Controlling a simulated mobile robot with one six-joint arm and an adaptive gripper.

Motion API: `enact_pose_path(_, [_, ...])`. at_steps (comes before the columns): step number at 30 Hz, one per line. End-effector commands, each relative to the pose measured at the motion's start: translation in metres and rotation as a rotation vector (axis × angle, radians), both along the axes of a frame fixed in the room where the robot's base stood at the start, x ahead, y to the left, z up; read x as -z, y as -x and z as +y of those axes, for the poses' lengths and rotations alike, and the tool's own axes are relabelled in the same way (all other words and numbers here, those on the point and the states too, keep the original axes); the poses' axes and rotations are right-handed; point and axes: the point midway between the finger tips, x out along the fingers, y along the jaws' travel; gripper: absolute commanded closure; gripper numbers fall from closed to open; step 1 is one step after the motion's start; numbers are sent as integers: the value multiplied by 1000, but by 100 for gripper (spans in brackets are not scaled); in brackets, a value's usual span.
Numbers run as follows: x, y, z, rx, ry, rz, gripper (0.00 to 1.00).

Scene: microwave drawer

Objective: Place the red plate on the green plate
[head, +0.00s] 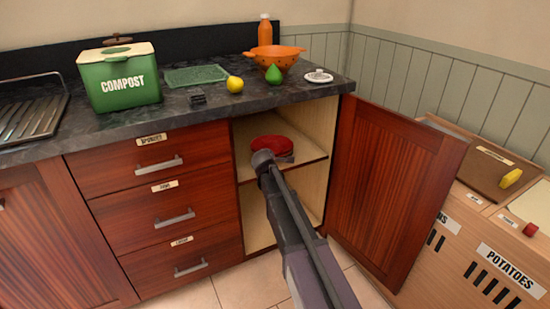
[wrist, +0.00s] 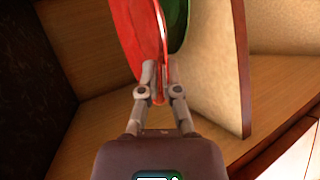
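The red plate (head: 272,143) is inside the open cupboard, above its middle shelf. It also shows in the wrist view (wrist: 138,35), where its rim lies between my fingertips. My gripper (wrist: 160,75) appears shut on that rim; in the head view the gripper (head: 264,160) reaches into the cupboard. The green plate (wrist: 178,22) shows in the wrist view just beyond the red plate, on the shelf side. Much of it is hidden by the red plate, and I cannot tell whether the two touch. In the head view I cannot make out the green plate.
The shelf (head: 310,150) runs under the plates. The cupboard door (head: 395,185) stands open on the right, and drawers (head: 165,205) are on the left. The counter (head: 205,108) above holds a compost bin (head: 118,78), a colander (head: 273,56) and small items. Wooden boxes (head: 500,245) stand right.

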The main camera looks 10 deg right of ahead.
Motion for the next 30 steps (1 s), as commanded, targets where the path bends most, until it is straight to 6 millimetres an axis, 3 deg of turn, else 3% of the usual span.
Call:
enact_pose_path(3, [3,-24,-10,0,0,-1,100])
enact_pose_path(10, [5,-49,-24,-1,0,-2,100])
enact_pose_path(24, [6,-52,-27,-1,0,-1,100])
enact_pose_path(30, [16,-51,-27,-1,0,-1,100])
